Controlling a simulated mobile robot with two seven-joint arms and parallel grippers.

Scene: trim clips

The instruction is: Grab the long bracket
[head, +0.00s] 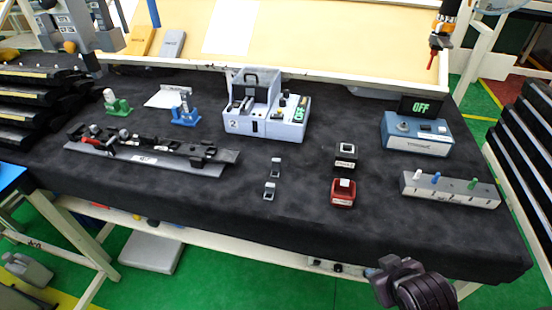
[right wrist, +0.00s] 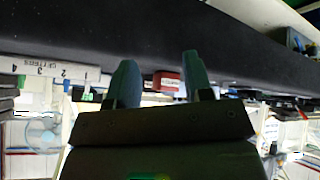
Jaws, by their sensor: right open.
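A long dark bracket-like part (head: 150,144) lies along a grey base plate (head: 203,167) at the left of the black-covered table in the head view. Several small parts sit on or against it, so its exact outline is hard to tell. My right gripper (head: 395,276) is at the bottom right in the head view, in front of the table's near edge and far from that part. In the right wrist view its two fingers (right wrist: 160,62) stand apart with nothing between them. My left gripper does not show.
Behind are a grey two-part fixture (head: 265,112) and a blue box with an OFF display (head: 415,134). A grey peg strip (head: 450,189) is at right.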

